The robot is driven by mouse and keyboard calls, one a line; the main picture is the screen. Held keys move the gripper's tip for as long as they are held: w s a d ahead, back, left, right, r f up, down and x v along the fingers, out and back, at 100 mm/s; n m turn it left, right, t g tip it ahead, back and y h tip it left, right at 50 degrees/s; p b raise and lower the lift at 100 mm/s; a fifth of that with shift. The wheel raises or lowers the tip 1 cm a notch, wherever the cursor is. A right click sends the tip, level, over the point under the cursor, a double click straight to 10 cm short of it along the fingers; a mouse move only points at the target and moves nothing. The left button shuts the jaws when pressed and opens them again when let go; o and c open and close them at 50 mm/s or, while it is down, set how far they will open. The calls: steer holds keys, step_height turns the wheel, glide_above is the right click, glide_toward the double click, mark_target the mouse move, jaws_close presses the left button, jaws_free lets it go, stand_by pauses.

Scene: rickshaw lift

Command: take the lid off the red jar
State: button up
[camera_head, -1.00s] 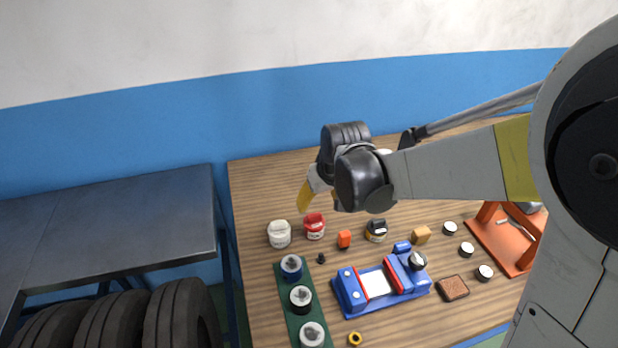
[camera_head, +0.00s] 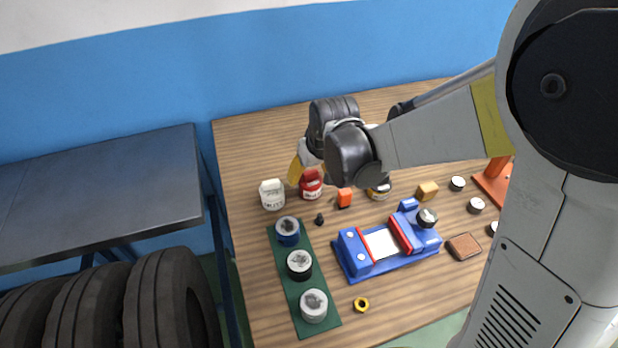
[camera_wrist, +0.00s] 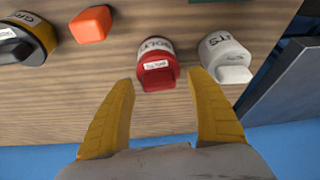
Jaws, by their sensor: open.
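The red jar (camera_head: 311,187) stands upright on the wooden table near its far left part. In the wrist view the red jar (camera_wrist: 156,66) has a red lid (camera_wrist: 158,74) with a white label on its near face, and the lid is on the jar. My gripper (camera_wrist: 163,95) is open and empty, with a yellow finger to each side of the jar's near end. In the head view my gripper (camera_head: 305,172) is beside and over the jar, partly hidden by its own wrist. I cannot tell whether the fingers touch the jar.
A white jar (camera_head: 272,194) stands close beside the red jar. An orange block (camera_head: 344,198) and a yellow-banded jar (camera_head: 379,190) are on the other side. A green strip (camera_head: 305,300) with several jars and a blue fixture (camera_head: 372,262) lie nearer.

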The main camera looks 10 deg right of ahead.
steer(key=shift+s+r, duration=0.1)
steer(key=c, duration=1.1)
steer(key=shift+o, duration=0.2)
